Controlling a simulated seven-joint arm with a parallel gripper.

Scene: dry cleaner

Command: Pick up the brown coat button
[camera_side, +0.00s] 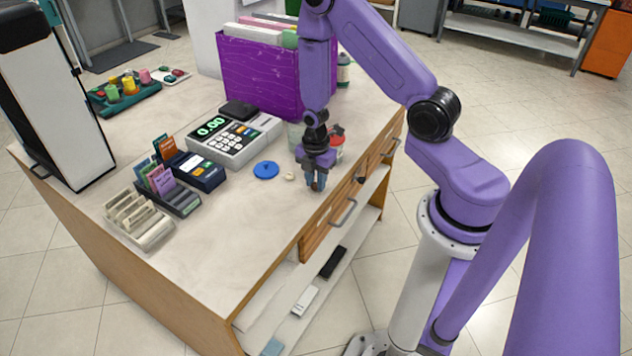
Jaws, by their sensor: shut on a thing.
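My gripper (316,184) points down over the right part of the counter top, close to its right edge. Its fingers are shut, with a small brown spot between the tips, which I take to be the brown coat button (316,187). The fingers hide most of it. The fingertips are at or just above the counter surface; I cannot tell which.
A cream disc (290,176) and a blue disc (266,170) lie left of my gripper. A cash register (235,138), a purple box (255,75) and a red-topped jar (337,137) stand behind. The counter's front (215,265) is clear.

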